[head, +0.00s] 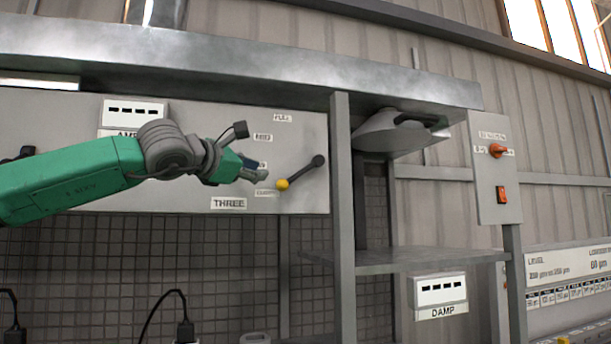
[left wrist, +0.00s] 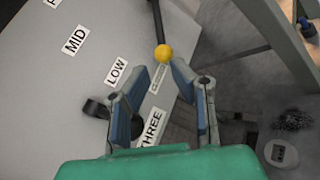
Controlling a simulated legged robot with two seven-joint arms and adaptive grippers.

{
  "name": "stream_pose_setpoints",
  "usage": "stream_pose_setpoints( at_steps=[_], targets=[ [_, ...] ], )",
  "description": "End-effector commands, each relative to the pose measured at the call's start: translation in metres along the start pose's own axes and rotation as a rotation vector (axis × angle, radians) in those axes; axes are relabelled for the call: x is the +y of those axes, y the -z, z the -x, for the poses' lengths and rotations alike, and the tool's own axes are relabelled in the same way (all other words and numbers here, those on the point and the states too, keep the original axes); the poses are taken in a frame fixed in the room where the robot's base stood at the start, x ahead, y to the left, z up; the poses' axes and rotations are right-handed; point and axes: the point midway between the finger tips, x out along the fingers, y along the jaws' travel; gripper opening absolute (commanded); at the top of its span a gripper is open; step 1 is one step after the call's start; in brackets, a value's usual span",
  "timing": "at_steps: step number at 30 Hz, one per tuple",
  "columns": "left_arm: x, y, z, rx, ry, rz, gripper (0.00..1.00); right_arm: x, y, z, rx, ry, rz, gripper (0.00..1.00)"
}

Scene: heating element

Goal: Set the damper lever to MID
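The damper lever is a dark bar (head: 301,171) on the grey panel, with its pivot at the upper right and a yellow knob (head: 282,184) at its lower left end. The knob sits beside the lowest label, below LOW (left wrist: 117,71) and MID (left wrist: 75,40). My left gripper (head: 257,173) is just left of the knob in the head view. In the left wrist view its two fingers (left wrist: 160,85) are spread, with the knob (left wrist: 163,52) ahead, near the gap between the fingertips. I see no grip on it. My right gripper is not in view.
A THREE label (head: 228,203) and a dark knob (left wrist: 98,108) lie on the panel near the left fingers. A grey post (head: 342,220) stands right of the lever. A shelf (head: 420,258) and a switch box (head: 495,170) are farther right.

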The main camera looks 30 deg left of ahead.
Motion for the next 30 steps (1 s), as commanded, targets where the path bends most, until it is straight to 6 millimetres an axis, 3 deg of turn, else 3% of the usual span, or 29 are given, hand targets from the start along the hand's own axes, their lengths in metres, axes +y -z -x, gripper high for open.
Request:
stream_pose_setpoints(
  at_steps=[11, 15, 20, 30],
  targets=[
    [-0.021, -0.027, -0.086, 0.011, 0.006, -0.03, 0.2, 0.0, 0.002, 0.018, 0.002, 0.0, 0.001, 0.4],
    [-0.022, -0.028, -0.111, 0.009, 0.007, -0.029, 0.2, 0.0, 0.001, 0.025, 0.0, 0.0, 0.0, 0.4],
    [-0.014, -0.016, -0.125, 0.009, 0.005, -0.02, 0.2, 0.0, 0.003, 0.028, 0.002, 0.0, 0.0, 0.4],
    [-0.006, -0.002, -0.128, 0.012, 0.0, -0.009, 0.2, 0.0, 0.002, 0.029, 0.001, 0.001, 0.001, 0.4]
  ],
)
